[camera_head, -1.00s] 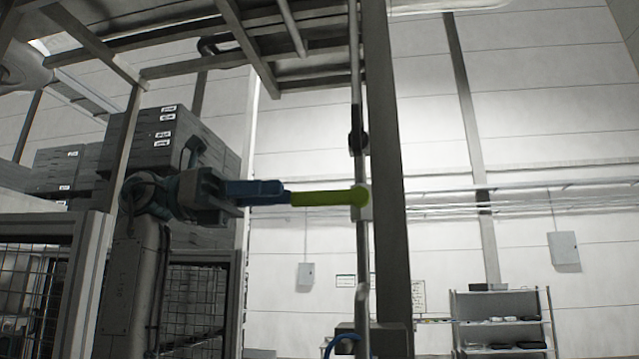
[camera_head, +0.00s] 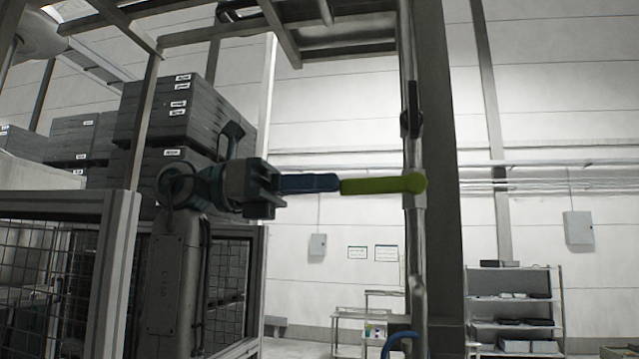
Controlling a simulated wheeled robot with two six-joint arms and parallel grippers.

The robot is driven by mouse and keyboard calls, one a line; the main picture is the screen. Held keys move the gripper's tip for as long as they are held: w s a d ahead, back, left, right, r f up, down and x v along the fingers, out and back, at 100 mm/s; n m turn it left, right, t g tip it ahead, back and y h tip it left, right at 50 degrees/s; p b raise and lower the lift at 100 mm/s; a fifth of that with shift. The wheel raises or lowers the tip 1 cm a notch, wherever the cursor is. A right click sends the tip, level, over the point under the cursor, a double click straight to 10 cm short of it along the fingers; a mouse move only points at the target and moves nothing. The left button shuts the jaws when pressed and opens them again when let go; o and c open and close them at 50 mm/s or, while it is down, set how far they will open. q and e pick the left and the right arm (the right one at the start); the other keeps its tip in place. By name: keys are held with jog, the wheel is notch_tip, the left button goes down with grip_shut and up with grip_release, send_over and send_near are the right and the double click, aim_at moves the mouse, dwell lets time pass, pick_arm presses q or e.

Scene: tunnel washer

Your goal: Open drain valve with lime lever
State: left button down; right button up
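The lime lever (camera_head: 380,185) lies nearly level and points left from its pivot on a thin vertical pipe (camera_head: 412,250). My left gripper (camera_head: 312,183) reaches in from the left at the lever's height. Its blue fingers show as one narrow bar in line with the lever, and their tips meet or overlap the lever's free left end. The far finger is hidden, so I cannot tell whether they are closed on the lever.
A dark upright post (camera_head: 440,180) stands just right of the pipe. A black handle (camera_head: 411,110) sits higher on the pipe. A mesh-panelled frame (camera_head: 120,250) stands at the left, with stacked grey crates (camera_head: 165,110) behind. A shelf rack (camera_head: 515,310) stands far right.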

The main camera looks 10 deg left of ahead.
pick_arm(q)
jog(key=h+b, duration=0.1)
jog(key=b, duration=0.1)
jog(key=f+h+b, duration=0.1)
jog(key=b, duration=0.1)
jog(key=h+b, duration=0.1)
jog(key=b, duration=0.1)
jog(key=shift+d+f+h, duration=0.25)
jog(key=shift+d+h, duration=0.05)
dwell(0.5)
dwell(0.4)
jog(key=c, duration=1.5)
grip_release()
jog(key=shift+c, duration=0.2)
jog(key=shift+o, duration=0.3)
jog(key=shift+s+r, duration=0.1)
jog(key=shift+s, duration=0.3)
jog(key=shift+w, duration=0.15)
